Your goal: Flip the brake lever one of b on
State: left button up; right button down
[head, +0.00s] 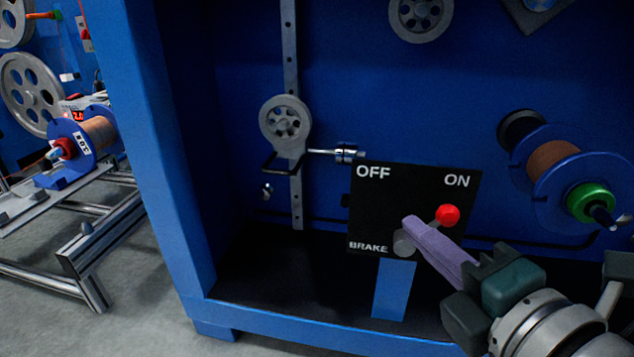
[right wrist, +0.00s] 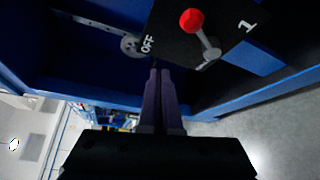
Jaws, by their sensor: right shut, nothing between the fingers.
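The brake panel (head: 365,215) is a black plate marked OFF at its upper left, ON at its upper right and BRAKE at its lower left. Its lever has a red knob (head: 447,215) and a grey pivot (head: 403,243); it tilts up and right, with the knob below ON. My right gripper (head: 408,224) is shut and empty, its purple fingers crossing in front of part of the lever. In the right wrist view, the shut fingertips (right wrist: 160,72) are on the OFF side, apart from the red knob (right wrist: 192,20). My left gripper is out of view.
The panel stands on a blue post (head: 394,290) inside a blue frame (head: 160,150). A spool with a blue flange (head: 585,170) and green hub is at the right. A grey pulley (head: 286,121) and metal rod are behind, left of the panel. Grey floor lies at the left.

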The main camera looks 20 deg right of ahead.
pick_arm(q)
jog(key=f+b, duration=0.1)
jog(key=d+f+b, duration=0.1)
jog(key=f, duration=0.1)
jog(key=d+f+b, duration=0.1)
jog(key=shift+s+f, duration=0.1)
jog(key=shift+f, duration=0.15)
pick_arm(e)
jog(key=s, duration=0.2)
jog(key=s+f, duration=0.2)
jog(key=s, duration=0.1)
jog(key=shift+s+d, duration=0.15)
jog(key=shift+s, duration=0.15)
